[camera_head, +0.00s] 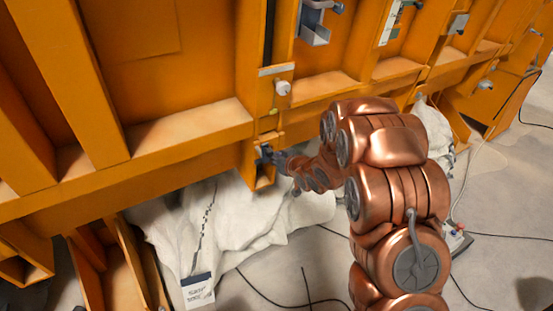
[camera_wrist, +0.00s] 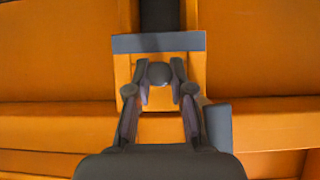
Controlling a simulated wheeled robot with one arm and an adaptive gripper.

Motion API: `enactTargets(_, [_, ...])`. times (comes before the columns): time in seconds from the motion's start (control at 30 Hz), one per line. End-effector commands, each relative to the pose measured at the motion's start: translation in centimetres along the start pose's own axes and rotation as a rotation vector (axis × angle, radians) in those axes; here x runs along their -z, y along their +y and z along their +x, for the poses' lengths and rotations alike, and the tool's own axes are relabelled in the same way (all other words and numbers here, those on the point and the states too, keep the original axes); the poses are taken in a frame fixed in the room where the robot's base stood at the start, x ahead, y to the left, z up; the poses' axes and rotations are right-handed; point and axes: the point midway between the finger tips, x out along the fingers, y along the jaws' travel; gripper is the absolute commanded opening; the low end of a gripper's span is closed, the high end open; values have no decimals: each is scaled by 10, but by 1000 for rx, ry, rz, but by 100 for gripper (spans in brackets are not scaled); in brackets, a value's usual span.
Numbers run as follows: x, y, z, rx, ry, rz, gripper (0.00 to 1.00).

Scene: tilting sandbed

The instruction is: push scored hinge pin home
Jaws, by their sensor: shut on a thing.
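A dark round pin head (camera_wrist: 159,72) shows in the wrist view in front of an orange bracket (camera_wrist: 200,78) with a grey plate across its top. My gripper (camera_wrist: 159,82) has one finger on each side of the pin head and is closed on it. In the head view my gripper (camera_head: 268,154) is at an orange bracket (camera_head: 249,172) under the long orange beam. The pin is hidden there by my gripper and arm. No score mark can be made out, and how deep the pin sits cannot be told.
A light grey knob (camera_head: 283,88) sits on the orange frame above my gripper. A grey metal bracket (camera_head: 314,28) is higher up. Black cables (camera_head: 305,285) cross the pale floor.

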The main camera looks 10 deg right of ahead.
Motion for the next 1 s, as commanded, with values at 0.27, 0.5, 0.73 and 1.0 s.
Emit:
enactTargets(0.27, [3,0,5,1,0,0,0])
enactTargets(0.5, [4,0,7,0,0,0,30])
enactTargets(0.73, [4,-1,7,1,0,0,51])
enactTargets(1.0, [4,-2,7,3,-1,-1,54])
